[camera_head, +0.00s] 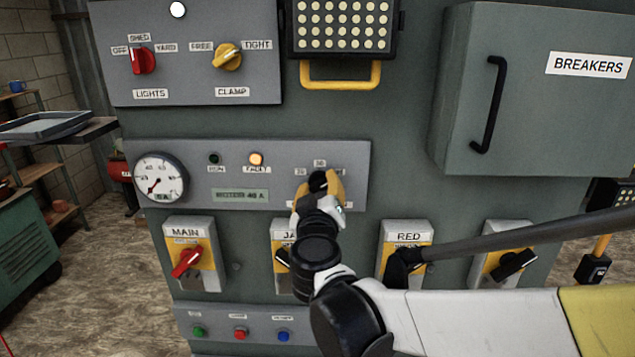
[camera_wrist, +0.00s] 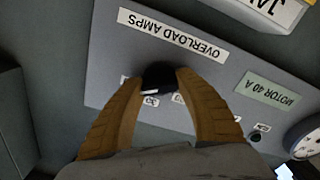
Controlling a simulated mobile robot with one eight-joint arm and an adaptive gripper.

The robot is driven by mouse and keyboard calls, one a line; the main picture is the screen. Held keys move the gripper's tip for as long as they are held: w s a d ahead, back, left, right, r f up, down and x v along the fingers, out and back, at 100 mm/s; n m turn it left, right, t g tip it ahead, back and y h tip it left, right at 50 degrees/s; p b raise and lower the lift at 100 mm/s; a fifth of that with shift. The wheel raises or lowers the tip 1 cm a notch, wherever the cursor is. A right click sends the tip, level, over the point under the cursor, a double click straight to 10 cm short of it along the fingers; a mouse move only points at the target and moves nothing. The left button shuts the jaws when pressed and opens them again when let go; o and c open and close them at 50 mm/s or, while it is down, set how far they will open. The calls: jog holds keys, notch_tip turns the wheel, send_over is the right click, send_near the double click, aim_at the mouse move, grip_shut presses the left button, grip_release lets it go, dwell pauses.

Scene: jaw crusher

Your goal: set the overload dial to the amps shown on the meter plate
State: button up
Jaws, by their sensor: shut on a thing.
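The overload dial is a black knob (camera_head: 318,180) on the grey meter panel (camera_head: 350,152). It also shows in the wrist view (camera_wrist: 158,74), where the picture is upside down. My gripper (camera_head: 319,188) is shut on it, with one tan finger on each side in the wrist view (camera_wrist: 159,84). Small number labels stand around the knob; the one above it seems to read 30. Which number the pointer faces is hidden. The green meter plate (camera_head: 240,196) reads MOTOR 40 A, clearer in the wrist view (camera_wrist: 267,92). The OVERLOAD AMPS label (camera_wrist: 172,34) is beside the dial.
A round gauge (camera_head: 160,179) is at the panel's left. The amber FAULT lamp (camera_head: 256,159) is lit; the RUN lamp (camera_head: 214,158) is dark. The BREAKERS box (camera_head: 540,110) juts out upper right.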

dwell(0.4)
jog(key=o, duration=1.2)
jog(key=s, duration=1.2)
jog(key=shift+a, duration=0.2)
